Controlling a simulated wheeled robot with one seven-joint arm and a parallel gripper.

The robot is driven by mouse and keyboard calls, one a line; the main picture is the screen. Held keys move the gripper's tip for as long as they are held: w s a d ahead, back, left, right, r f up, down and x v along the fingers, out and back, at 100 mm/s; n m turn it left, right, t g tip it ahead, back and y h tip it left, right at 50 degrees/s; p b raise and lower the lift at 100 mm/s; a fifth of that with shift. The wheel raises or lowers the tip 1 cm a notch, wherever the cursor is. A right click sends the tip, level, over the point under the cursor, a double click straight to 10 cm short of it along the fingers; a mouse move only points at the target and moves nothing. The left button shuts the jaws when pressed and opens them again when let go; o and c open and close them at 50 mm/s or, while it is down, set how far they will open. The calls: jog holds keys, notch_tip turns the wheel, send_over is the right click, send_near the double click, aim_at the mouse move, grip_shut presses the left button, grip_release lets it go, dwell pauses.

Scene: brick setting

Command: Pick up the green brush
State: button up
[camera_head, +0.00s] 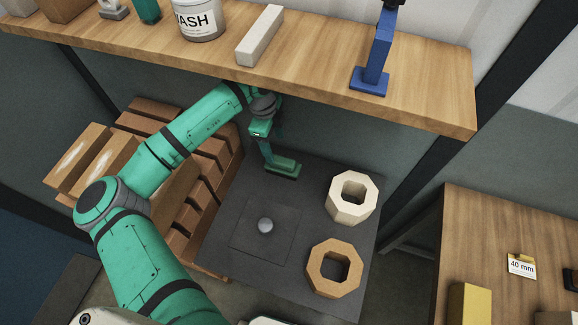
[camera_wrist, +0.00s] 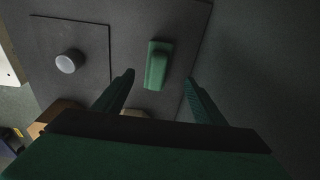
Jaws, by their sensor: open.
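The green brush (camera_head: 284,169) shows as a green block lying on the dark grey board (camera_head: 222,243), near its back edge. In the wrist view, the brush (camera_wrist: 157,66) lies ahead of the fingertips, centred between their lines. My gripper (camera_head: 273,148) is above and just behind the brush, under the wooden shelf. In the wrist view, my gripper (camera_wrist: 160,78) is open, with a finger on each side and nothing held. I cannot tell the exact height of the fingertips over the brush.
The wooden shelf (camera_head: 310,66) overhangs my forearm and holds a blue stand (camera_head: 375,55), a white bar (camera_head: 260,35) and a wash tub (camera_head: 198,18). A cream ring (camera_head: 336,209), a tan ring (camera_head: 318,285) and a grey knob (camera_head: 265,225) are on the board. Bricks (camera_head: 191,215) lie left.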

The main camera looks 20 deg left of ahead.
aim_at(282, 160)
jog(key=shift+w+d+r, duration=0.1)
jog(key=shift+d, duration=0.5)
jog(key=f, duration=0.3)
jog(key=d+f, duration=0.1)
jog(key=f, duration=0.6)
jog(key=shift+s+d+f, duration=0.2)
jog(key=shift+f, duration=0.05)
jog(key=c, duration=1.2)
